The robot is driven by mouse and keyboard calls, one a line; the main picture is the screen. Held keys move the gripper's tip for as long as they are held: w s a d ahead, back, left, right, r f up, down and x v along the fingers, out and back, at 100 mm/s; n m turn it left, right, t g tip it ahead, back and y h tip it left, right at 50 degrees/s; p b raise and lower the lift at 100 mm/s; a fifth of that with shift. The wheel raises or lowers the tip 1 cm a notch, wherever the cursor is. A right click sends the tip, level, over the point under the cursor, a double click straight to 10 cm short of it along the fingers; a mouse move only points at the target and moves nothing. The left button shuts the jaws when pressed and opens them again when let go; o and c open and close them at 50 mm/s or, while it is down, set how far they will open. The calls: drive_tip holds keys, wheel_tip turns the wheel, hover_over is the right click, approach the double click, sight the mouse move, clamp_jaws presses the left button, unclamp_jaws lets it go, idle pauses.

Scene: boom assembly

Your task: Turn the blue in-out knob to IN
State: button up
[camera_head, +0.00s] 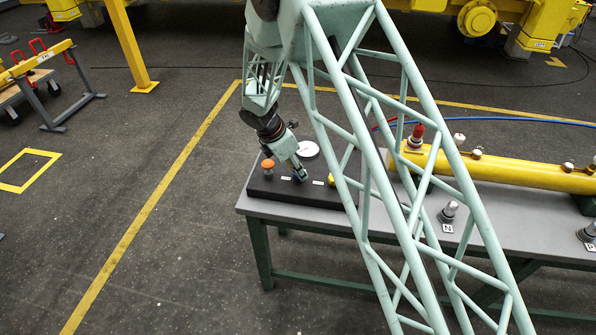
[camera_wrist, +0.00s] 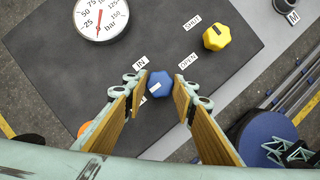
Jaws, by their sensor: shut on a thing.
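The blue in-out knob (camera_wrist: 161,84) sits on the dark panel (camera_wrist: 120,60), between my fingertips in the wrist view. A small pale mark shows on its lower left part. The IN label (camera_wrist: 140,63) is up and left of the knob; I cannot see an OUT label. My gripper (camera_wrist: 160,90) points down at the panel, with a tan-padded finger on each side of the knob, shut on it. In the head view, my gripper (camera_head: 300,176) reaches down to the panel and hides most of the knob.
A yellow knob (camera_wrist: 216,37) with SHUT and OPEN labels and a pressure gauge (camera_wrist: 100,15) are nearby. An orange knob (camera_head: 268,165) stands left of my gripper. A yellow cylinder (camera_head: 500,172) lies on the grey table (camera_head: 490,225) at right.

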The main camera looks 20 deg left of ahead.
drive_tip(key=m, duration=0.2)
drive_tip(key=m+g+h, duration=0.1)
drive_tip(key=m, duration=0.1)
drive_tip(key=shift+w+a+m+p, duration=0.1)
drive_tip(key=shift+w+m+p, duration=0.05)
drive_tip(key=shift+m+p, duration=0.15)
drive_tip(key=m+g, duration=0.1)
drive_tip(key=m, duration=0.1)
drive_tip(key=m+g, duration=0.1)
drive_tip(key=m, duration=0.1)
drive_tip(key=shift+w+m+h, duration=0.1)
drive_tip(key=shift+m+h, duration=0.2)
drive_tip(key=m+g, duration=0.1)
drive_tip(key=m, duration=0.3)
drive_tip(key=shift+w+g, duration=0.1)
drive_tip(key=shift+g, duration=0.3)
drive_tip(key=shift+m+g+y+b, duration=0.4)
drive_tip(key=shift+m+g, duration=0.3)
drive_tip(key=shift+m, duration=1.5)
drive_tip(key=o, duration=0.8)
